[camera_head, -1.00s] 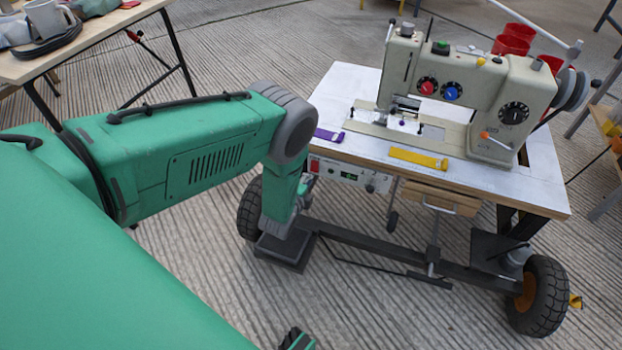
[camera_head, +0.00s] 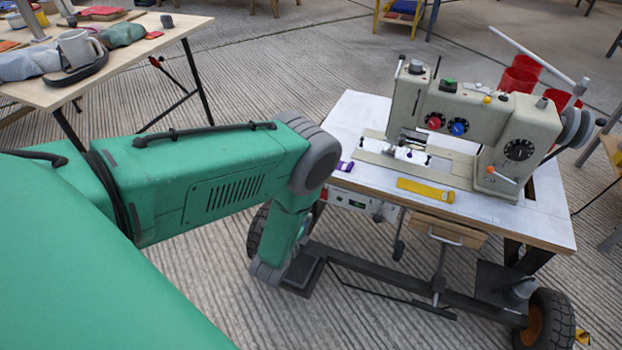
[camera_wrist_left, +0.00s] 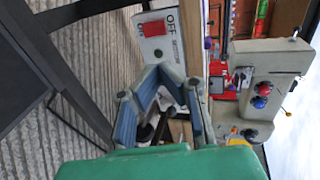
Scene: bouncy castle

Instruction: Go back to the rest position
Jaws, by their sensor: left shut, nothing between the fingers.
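My left arm (camera_head: 215,180) comes in from the left in the head view. It bends at a grey joint (camera_head: 318,160) and its lower part hangs down before the sewing table's left end. In the left wrist view my left gripper (camera_wrist_left: 162,76) has its blue-padded fingers closed together at the tips, with nothing held between them. It is close to the control box (camera_wrist_left: 157,28) under the table, which has a red switch. I cannot tell whether it touches the box. My right gripper is out of view.
A white-topped table (camera_head: 350,120) on black wheels carries a beige sewing machine (camera_head: 520,125), a yellow strip (camera_head: 425,190) and a purple piece (camera_head: 345,166).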

